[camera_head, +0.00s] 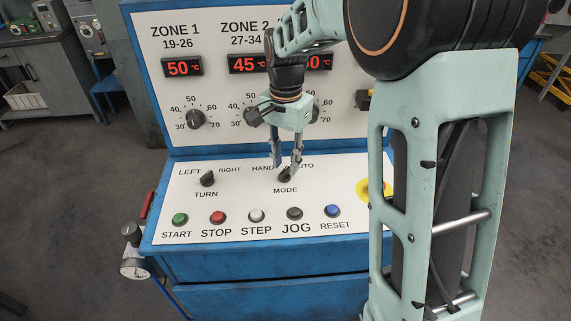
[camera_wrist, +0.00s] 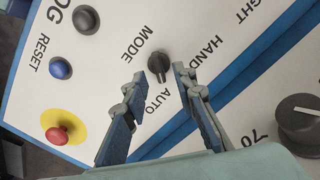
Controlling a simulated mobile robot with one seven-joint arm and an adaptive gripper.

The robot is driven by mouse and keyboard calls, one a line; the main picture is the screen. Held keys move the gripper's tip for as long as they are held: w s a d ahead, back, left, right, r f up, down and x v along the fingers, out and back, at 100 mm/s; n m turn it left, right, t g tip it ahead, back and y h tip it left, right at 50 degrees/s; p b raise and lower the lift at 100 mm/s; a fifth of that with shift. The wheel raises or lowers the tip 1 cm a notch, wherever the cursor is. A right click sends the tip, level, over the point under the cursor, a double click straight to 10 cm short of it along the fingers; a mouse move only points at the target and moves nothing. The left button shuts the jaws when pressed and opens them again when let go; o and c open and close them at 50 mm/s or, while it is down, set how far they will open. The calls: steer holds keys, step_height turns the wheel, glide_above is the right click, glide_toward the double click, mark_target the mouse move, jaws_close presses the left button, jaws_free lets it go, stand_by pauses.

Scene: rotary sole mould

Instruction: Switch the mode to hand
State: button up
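The MODE knob (camera_head: 285,175) is a small black selector on the white lower panel (camera_head: 330,180), between the HAND and AUTO labels. It also shows in the wrist view (camera_wrist: 158,63), where its ridge appears to point towards AUTO. My gripper (camera_head: 286,167) is above the knob, pointing down at the panel. Its two fingers are spread, with the knob between or just beyond the tips (camera_wrist: 159,73). A gap shows on both sides of the knob in the wrist view, so nothing is gripped. The fingers partly hide the knob in the head view.
The TURN knob (camera_head: 207,179) stands to the left. START (camera_head: 180,219), STOP (camera_head: 217,217), STEP (camera_head: 256,215), JOG (camera_head: 294,213) and RESET (camera_head: 333,211) buttons line the front. A red emergency button (camera_wrist: 58,135) on yellow is at the right end of the panel, partly hidden by my arm.

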steer(key=shift+f, duration=0.75)
jaws_close()
